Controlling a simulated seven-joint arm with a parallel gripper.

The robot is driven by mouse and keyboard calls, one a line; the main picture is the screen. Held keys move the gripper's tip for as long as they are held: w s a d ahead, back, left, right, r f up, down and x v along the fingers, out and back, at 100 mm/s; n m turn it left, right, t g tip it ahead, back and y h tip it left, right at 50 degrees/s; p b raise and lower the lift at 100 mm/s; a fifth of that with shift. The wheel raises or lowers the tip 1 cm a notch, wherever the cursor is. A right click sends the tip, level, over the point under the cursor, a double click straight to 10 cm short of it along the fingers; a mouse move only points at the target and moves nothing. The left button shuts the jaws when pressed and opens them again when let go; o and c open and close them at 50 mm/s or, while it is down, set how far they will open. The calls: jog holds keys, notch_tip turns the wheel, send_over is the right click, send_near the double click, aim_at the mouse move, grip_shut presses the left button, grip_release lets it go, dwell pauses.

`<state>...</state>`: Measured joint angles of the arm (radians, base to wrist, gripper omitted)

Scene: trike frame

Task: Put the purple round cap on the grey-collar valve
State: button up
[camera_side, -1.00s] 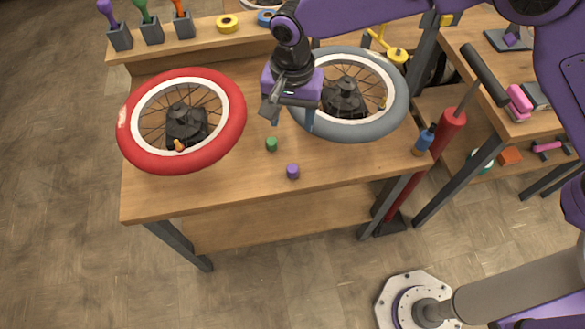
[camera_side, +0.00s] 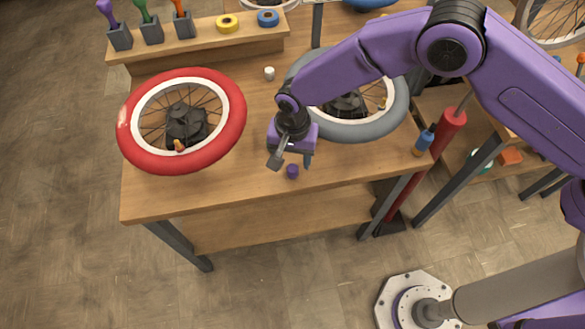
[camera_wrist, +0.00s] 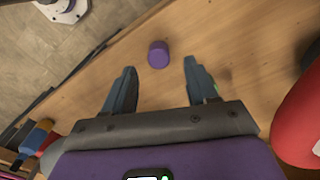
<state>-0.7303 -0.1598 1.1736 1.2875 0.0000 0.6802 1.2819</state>
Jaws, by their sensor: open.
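The purple round cap (camera_side: 293,171) stands on the workbench near its front edge. It also shows in the wrist view (camera_wrist: 158,54), just beyond and between my fingertips, not held. My gripper (camera_side: 291,161) is open above and slightly behind the cap; both spread fingers show in the wrist view (camera_wrist: 160,78). The grey-tyred wheel (camera_side: 398,115) lies flat on the bench, partly behind my arm. A small yellowish valve (camera_side: 382,103) shows at its inner right rim; its collar colour is too small to tell. The red-tyred wheel (camera_side: 232,125) has an orange-tipped valve (camera_side: 179,145).
A white cap (camera_side: 269,73) stands at the back of the bench. The rear shelf (camera_side: 190,45) holds tools and tape rolls. The bench front (camera_side: 230,196) is clear.

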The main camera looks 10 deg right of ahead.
jog(key=shift+f, duration=1.3)
grip_shut()
jog(key=shift+r, duration=0.1)
jog(key=shift+r, duration=0.4)
notch_tip(320, 180, up, 2)
jog(key=shift+r, duration=0.1)
jog(key=s+d+r, duration=0.9)
jog(key=d+r, duration=0.1)
jog(key=shift+s+d, duration=0.15)
jog(key=shift+d, duration=0.15)
jog(key=shift+r, duration=0.1)
